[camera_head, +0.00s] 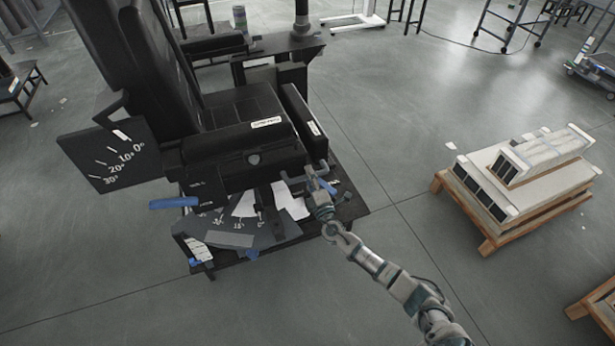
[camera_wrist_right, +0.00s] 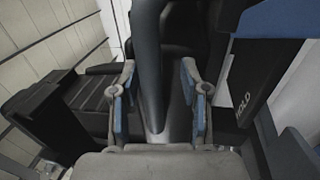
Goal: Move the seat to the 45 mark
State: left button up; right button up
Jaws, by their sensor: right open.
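The seat (camera_head: 240,113) is a large black chair with a tall backrest (camera_head: 130,60), on a low dark base. A dark scale plate (camera_head: 272,229) with white marks lies on the base below the seat's front; a 15 is readable, but I cannot make out a 45. My right gripper (camera_head: 320,184) is at the seat's front right corner, beside a dark handle bar. In the right wrist view my right gripper (camera_wrist_right: 160,98) is open, its blue-padded fingers on either side of a dark upright bar (camera_wrist_right: 152,60). Contact cannot be told. My left gripper is not in view.
A wooden pallet (camera_head: 487,247) with stacked boxes stands at right. The floor between is clear.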

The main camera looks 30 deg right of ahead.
jog(key=shift+w+d, duration=0.1)
jog(key=a, duration=0.1)
jog(key=a+r, duration=0.1)
jog(key=shift+a, duration=0.35)
jog(key=c, duration=0.8)
grip_shut()
jog(key=shift+d, duration=0.1)
jog(key=shift+d+f, duration=0.15)
jog(key=shift+d, duration=0.4)
jog(key=shift+a+h, duration=0.4)
jog(key=shift+a, duration=0.05)
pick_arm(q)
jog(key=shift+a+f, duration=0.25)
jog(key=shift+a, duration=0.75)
pick_arm(e)
jog(key=shift+f, duration=0.15)
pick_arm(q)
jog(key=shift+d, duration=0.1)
pick_arm(e)
jog(key=shift+a+f+m, duration=0.1)
jog(key=shift+f+m, duration=0.1)
jog(key=shift+m, duration=0.1)
